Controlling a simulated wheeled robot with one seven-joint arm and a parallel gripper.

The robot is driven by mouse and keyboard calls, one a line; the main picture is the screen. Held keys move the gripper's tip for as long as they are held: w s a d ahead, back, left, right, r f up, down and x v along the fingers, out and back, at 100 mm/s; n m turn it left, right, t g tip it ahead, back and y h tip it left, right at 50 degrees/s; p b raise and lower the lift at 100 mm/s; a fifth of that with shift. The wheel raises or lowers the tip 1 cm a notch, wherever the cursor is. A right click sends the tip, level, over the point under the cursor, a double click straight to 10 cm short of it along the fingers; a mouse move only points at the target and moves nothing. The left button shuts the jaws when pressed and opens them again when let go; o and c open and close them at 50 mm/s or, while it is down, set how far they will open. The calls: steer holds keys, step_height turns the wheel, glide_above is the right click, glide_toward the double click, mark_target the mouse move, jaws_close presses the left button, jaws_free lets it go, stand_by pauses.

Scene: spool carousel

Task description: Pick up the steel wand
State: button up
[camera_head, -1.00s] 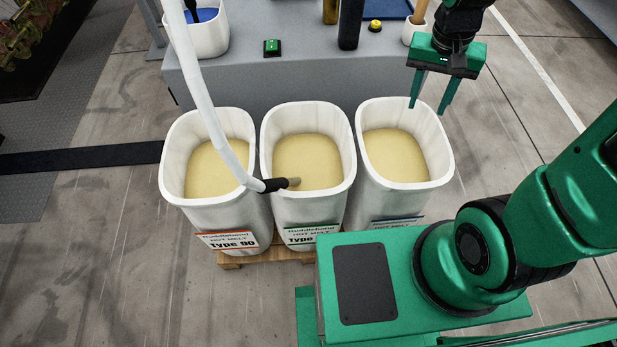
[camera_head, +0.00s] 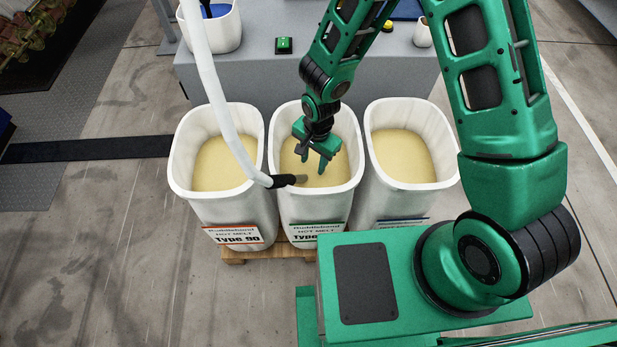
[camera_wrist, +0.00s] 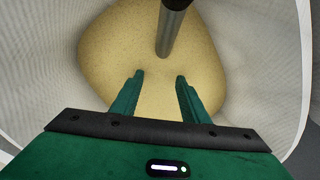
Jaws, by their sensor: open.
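The steel wand (camera_head: 301,179) is a short metal tube with a black grip (camera_head: 284,181) at the end of a white hose (camera_head: 222,110). It reaches over the middle bin's front left rim. In the wrist view the wand (camera_wrist: 172,32) stands over the tan granules, beyond my fingertips and a little right of the middle. My gripper (camera_head: 315,168) is over the middle bin, pointing down, just behind and right of the wand. In the wrist view my gripper (camera_wrist: 158,75) is open and empty, and the wand is apart from its fingers.
The middle bin (camera_head: 318,205) of tan granules stands between the left bin (camera_head: 238,205) and the right bin (camera_head: 392,200), on a wooden pallet (camera_head: 292,252). Behind is a grey table (camera_head: 240,75) with a green button (camera_head: 284,45) and a white bucket (camera_head: 213,32). Bin walls surround my fingers.

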mark_target(312, 178)
steer(key=shift+w+a+f, duration=0.1)
steer(key=shift+f, duration=2.6)
steer(key=shift+w+a+f, duration=0.1)
steer(key=shift+f, duration=2.6)
jaws_close()
